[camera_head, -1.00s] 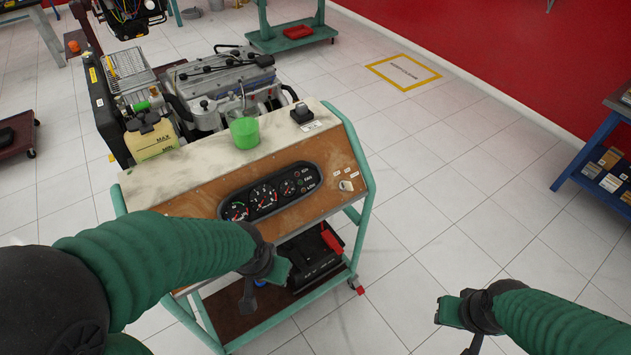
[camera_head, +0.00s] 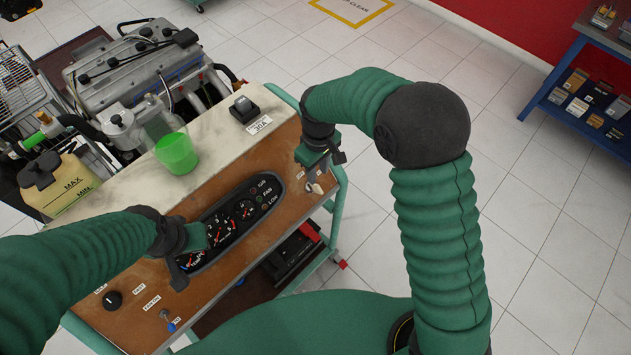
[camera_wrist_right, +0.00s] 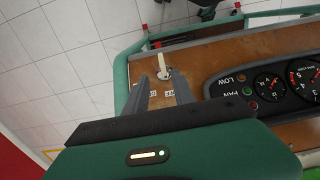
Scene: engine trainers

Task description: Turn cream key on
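The cream key (camera_wrist_right: 158,58) sits in a round switch on the brown panel, near the panel's end. It also shows in the head view (camera_head: 317,188), just below my right gripper (camera_head: 322,160). In the right wrist view, my right gripper (camera_wrist_right: 161,77) is open, with its two fingers apart and pointing at the key. The key stands between and slightly beyond the fingertips, and no contact is visible. My left gripper (camera_head: 187,246) is over the panel beside the gauges; its fingers are not clear enough to tell open from shut.
The gauge cluster (camera_head: 230,222) lies between my grippers. A black knob (camera_head: 113,300) and a toggle switch (camera_head: 167,318) are at lower left. A green cup (camera_head: 177,153) and a black switch (camera_head: 244,109) stand on the pale top. Open floor lies to the right.

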